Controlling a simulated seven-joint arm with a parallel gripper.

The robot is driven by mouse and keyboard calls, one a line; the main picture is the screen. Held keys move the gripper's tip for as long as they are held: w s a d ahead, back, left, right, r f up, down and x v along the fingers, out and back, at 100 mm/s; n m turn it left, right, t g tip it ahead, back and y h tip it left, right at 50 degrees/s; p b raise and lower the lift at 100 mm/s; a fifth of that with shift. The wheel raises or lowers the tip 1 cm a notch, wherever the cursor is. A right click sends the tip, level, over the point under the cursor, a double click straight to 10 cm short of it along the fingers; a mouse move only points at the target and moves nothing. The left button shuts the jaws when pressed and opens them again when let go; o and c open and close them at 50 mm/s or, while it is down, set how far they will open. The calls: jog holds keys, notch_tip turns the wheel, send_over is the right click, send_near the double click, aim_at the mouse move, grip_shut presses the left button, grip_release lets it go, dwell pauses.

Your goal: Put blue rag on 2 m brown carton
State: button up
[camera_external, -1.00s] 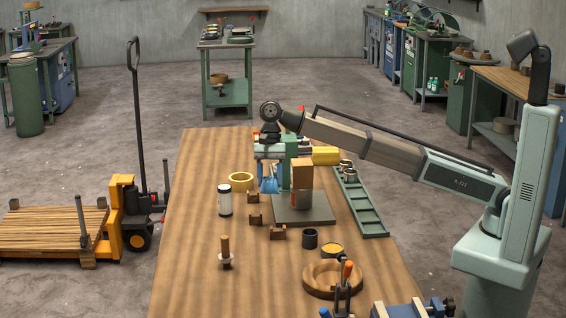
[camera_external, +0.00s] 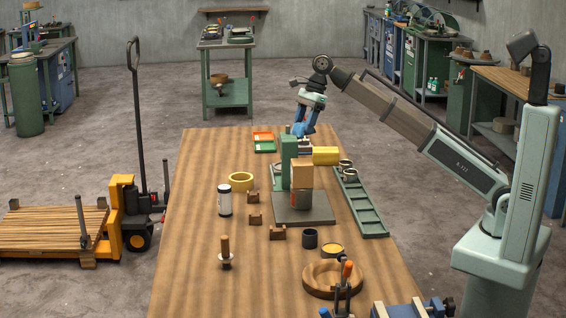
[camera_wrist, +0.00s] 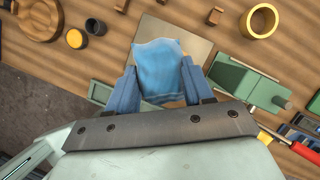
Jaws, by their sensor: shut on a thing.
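My gripper (camera_external: 303,124) is raised above the far part of the table, behind the green stand. In the wrist view its two blue fingers (camera_wrist: 158,82) are shut on the blue rag (camera_wrist: 160,58), which spreads out beyond the fingertips. In the external view the rag is hard to tell from the blue fingers. A brown box (camera_external: 302,174), likely the carton, stands upright over a darker brown block (camera_external: 301,200) at the green stand. The rag is apart from this box. I cannot make out the box in the wrist view; the rag covers part of that area.
The green stand (camera_external: 288,160) with its yellow cylinder (camera_external: 326,155) rises beside the box on a grey plate (camera_external: 318,215). A green tray (camera_external: 364,210) lies to the right. A yellow ring (camera_external: 241,181) and white canister (camera_external: 225,200) stand left.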

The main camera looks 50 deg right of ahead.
aim_at(300, 162)
jog(key=shift+m+t, duration=0.3)
jog(key=shift+m, duration=0.4)
jog(key=shift+f, duration=5)
jog(key=shift+f, duration=0.1)
jog(key=o, duration=1)
jog(key=v, duration=1.2)
jog(key=shift+a, duration=0.15)
jog(key=shift+m, duration=0.3)
